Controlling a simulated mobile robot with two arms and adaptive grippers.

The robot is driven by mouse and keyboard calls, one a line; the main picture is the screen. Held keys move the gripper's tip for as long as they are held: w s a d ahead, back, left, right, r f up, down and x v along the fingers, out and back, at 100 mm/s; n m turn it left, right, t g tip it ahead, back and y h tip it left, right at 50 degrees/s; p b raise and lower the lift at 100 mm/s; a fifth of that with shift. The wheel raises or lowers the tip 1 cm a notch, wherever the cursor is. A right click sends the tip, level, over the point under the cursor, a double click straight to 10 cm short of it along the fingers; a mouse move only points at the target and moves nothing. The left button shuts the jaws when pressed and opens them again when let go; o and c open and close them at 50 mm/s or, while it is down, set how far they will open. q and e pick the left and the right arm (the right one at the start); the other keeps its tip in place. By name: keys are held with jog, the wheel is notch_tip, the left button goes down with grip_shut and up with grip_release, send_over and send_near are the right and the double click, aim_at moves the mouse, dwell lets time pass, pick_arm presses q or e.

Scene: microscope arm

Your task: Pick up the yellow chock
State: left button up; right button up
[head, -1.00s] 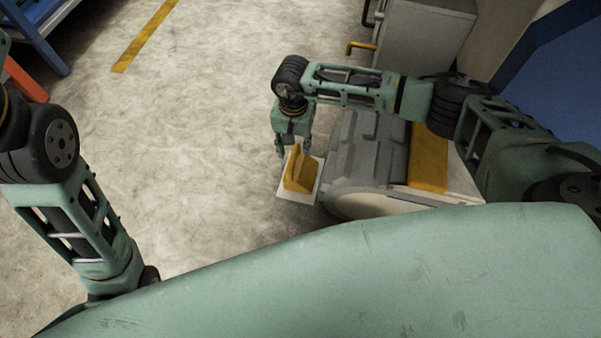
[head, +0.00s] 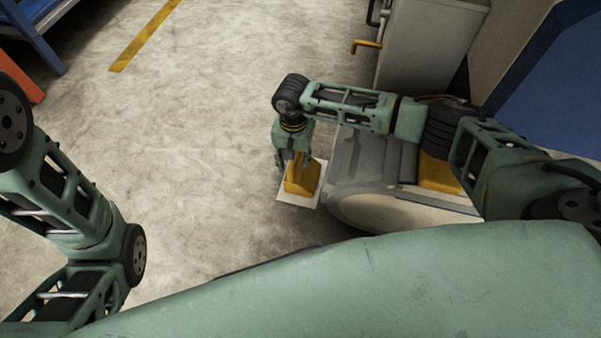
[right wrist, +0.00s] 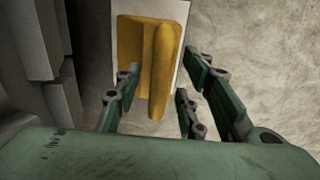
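The yellow chock (head: 302,181) sits on a white square plate (head: 292,199) beside the grey machine in the head view. In the right wrist view the chock (right wrist: 150,62) shows its upright ridge, pointing toward my gripper. My right gripper (head: 293,163) is above and at the far side of the chock, pointing down. In the right wrist view the right gripper (right wrist: 158,92) is open, its fingers on both sides of the chock's ridge, with a gap visible on the right side. Contact cannot be told. My left arm shows at the left of the head view, but its gripper is out of view.
The grey and white machine (head: 385,212) stands close to the right of the plate. A grey cabinet (head: 425,50) with a yellow handle stands behind. A blue rack (head: 35,35) is at the far left. The concrete floor (head: 190,140) left of the plate is clear.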

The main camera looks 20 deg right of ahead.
grip_shut()
jog(key=shift+w+r, duration=0.1)
dwell(0.5)
